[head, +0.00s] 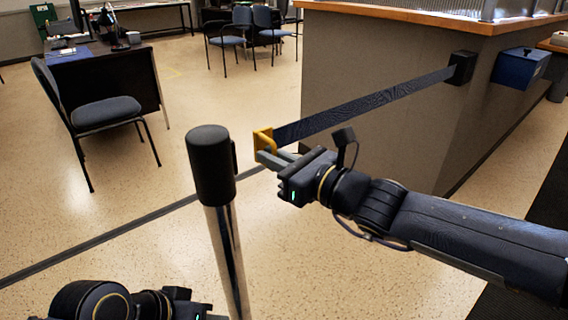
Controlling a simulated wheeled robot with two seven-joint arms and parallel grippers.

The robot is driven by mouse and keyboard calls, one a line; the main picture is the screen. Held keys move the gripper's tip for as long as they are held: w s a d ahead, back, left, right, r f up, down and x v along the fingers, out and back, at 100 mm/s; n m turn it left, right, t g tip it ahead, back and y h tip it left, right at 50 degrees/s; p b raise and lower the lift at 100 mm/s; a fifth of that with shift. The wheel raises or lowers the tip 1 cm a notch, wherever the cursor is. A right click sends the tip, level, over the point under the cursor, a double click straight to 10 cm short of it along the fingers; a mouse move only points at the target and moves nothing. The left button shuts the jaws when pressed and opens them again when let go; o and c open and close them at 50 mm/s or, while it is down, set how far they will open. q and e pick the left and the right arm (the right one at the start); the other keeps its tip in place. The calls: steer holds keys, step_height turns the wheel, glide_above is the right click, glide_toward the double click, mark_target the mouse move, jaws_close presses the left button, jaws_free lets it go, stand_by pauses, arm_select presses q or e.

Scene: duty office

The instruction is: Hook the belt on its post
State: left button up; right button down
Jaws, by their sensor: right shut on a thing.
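The dark belt (365,105) runs taut from a black wall case (462,67) on the counter side to a yellow end clip (264,143). My right gripper (268,158) is shut on the yellow clip and holds it in the air, just right of the post's head. The post (226,245) stands upright, a chrome pole with a black head (211,165). A gap shows between clip and head in the picture. A slot-like part shows on the head's right side. My left arm shows at the bottom left; its fingers are out of the frame.
A counter (385,60) with a wooden top stands at the right, with a blue box (521,67) on its side. A chair (105,112) and a desk (105,78) stand at the left. More chairs (243,30) stand behind. The floor around the post is clear.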

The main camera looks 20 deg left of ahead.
steer(key=shift+s+a, duration=0.15)
steer(key=shift+s, duration=0.05)
steer(key=c, duration=1.6)
jaws_free()
